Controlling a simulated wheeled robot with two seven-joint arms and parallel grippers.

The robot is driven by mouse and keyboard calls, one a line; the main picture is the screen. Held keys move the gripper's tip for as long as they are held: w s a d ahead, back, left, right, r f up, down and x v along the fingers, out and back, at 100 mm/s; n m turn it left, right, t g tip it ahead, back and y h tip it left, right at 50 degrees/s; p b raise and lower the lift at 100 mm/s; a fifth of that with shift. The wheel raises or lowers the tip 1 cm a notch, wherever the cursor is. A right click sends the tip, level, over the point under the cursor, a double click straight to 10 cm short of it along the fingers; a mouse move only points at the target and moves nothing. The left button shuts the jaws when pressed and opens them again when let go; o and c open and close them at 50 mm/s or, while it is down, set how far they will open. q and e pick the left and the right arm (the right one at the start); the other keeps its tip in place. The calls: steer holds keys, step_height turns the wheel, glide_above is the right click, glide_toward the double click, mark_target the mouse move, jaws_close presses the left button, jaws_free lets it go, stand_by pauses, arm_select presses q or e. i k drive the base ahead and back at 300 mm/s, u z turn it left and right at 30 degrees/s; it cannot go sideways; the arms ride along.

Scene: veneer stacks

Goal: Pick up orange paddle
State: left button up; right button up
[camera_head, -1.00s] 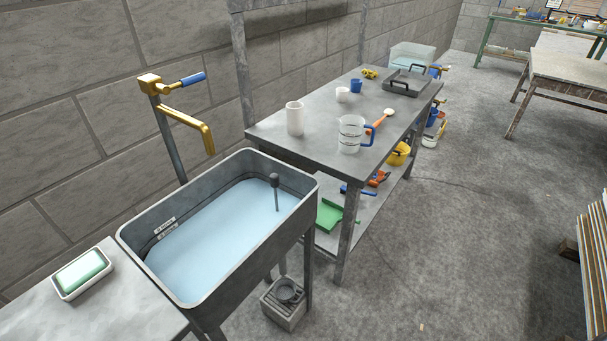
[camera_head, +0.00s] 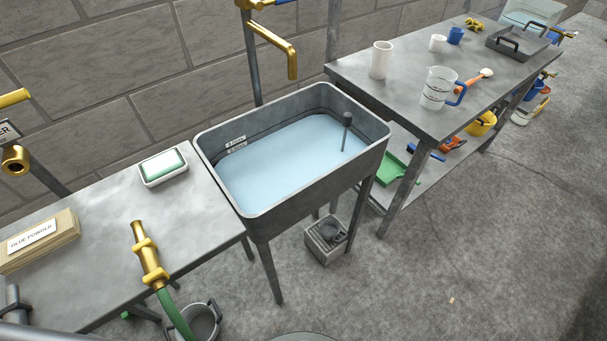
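The orange paddle (camera_head: 471,83) lies on the grey metal table (camera_head: 400,92) at the upper right. It has an orange handle and a pale, rounded head. Its near end lies beside the blue handle of a clear jug (camera_head: 436,90), which partly covers it. Neither of my grippers shows in the head view.
A water-filled sink (camera_head: 222,200) stands left of that table. A nearer bench (camera_head: 205,225) holds a soap dish (camera_head: 163,168), a brass nozzle (camera_head: 148,255) and a glue powder box (camera_head: 40,242). A white cup (camera_head: 381,60) and a tray (camera_head: 517,43) share the paddle's table. Floor at the right is open.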

mark_target(486, 73)
steer(key=z, duration=0.4)
steer(key=k, duration=0.55)
steer(key=z, duration=1.05)
steer(key=k, duration=0.8)
steer(key=z, duration=0.65)
steer(key=i, duration=1.65)
steer(key=u, duration=0.2)
steer(key=i, duration=2)
steer(key=u, duration=1.45)
steer(key=i, duration=1.15)
steer(key=u, duration=1.15)
